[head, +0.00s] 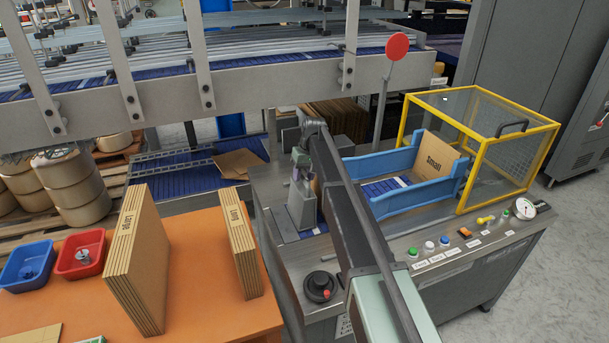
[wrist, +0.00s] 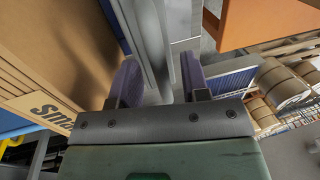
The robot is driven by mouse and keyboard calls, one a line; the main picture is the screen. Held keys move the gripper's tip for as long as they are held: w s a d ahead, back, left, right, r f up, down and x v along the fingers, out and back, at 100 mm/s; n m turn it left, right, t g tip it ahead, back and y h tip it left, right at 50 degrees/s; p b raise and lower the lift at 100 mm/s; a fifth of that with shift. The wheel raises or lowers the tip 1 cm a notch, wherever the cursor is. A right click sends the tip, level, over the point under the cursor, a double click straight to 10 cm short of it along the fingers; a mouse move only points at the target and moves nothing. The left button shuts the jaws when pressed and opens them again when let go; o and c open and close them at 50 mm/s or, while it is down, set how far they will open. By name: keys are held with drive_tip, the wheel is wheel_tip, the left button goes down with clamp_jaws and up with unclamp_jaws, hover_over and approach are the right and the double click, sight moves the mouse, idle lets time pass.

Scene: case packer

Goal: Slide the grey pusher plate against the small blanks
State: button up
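The small blanks (head: 436,152) stand upright in a blue magazine (head: 425,188), with a panel marked "Small" showing; my arm hides part of this area. In the wrist view the blanks (wrist: 42,62) fill the left side. The grey pusher plate (head: 301,208) stands upright on the machine top to the left of the magazine, apart from the panel marked "Small". My gripper (head: 302,172) is at the plate's upper part. In the wrist view its fingers (wrist: 160,80) are spread, with grey metal (wrist: 152,35) between them; I cannot tell whether they touch it.
A yellow-framed guard (head: 507,135) stands right of the magazine. Buttons (head: 429,246) line the front panel, with a black knob (head: 320,287) at its left. Large blanks (head: 137,262) stand on the orange table (head: 205,300). A conveyor frame (head: 260,72) crosses behind.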

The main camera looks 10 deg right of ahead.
wheel_tip(320, 180, up, 11)
drive_tip(key=d+p, duration=0.2)
drive_tip(key=p, duration=0.8)
drive_tip(key=shift+w+f+p, duration=0.2)
drive_tip(key=shift+p, duration=0.1)
drive_tip(key=shift+c, duration=0.2)
